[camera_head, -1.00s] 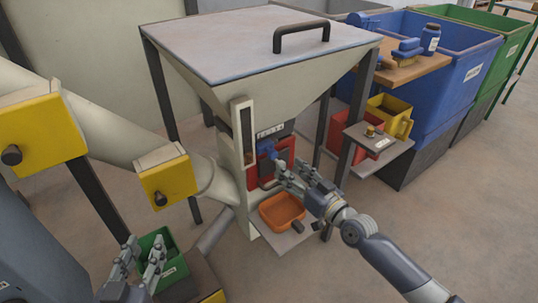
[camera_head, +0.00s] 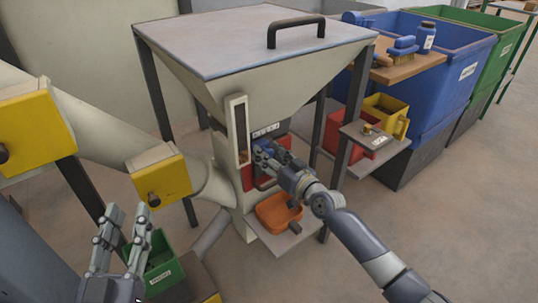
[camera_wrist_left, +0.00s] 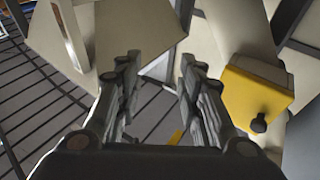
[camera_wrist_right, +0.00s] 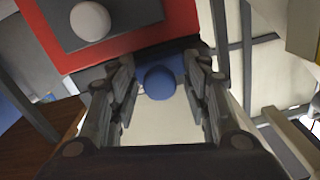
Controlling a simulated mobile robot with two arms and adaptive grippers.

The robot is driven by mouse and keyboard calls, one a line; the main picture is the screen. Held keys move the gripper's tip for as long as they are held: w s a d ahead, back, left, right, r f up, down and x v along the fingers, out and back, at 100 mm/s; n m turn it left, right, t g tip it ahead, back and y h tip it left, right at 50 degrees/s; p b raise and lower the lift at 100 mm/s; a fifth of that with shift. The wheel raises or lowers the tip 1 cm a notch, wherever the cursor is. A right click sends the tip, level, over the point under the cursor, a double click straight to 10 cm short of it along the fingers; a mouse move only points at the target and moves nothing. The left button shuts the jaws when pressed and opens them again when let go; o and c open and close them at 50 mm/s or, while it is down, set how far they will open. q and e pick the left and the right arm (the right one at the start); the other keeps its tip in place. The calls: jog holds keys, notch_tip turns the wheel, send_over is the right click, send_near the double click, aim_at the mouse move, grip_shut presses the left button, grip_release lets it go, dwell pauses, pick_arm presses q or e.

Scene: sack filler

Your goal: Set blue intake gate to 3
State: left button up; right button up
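The blue intake gate's knob (camera_wrist_right: 160,82) shows in the right wrist view between the two fingers of my right gripper (camera_wrist_right: 161,95). A gap shows on each side of the knob, so the fingers look open around it. In the head view my right gripper (camera_head: 266,155) is at the front of the hopper (camera_head: 262,70) and mostly covers the blue part. A small marked label (camera_head: 266,129) sits just above; its digits are too small to read. My left gripper (camera_head: 128,222) is open and empty at lower left; it also shows open in the left wrist view (camera_wrist_left: 158,75).
A red panel (camera_wrist_right: 120,38) with a pale knob (camera_wrist_right: 90,21) is close to my right gripper. An orange tray (camera_head: 278,212) sits below it. A yellow box (camera_head: 160,176) with a dark knob and a green bin (camera_head: 162,270) are near my left gripper.

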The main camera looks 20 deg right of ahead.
grip_shut()
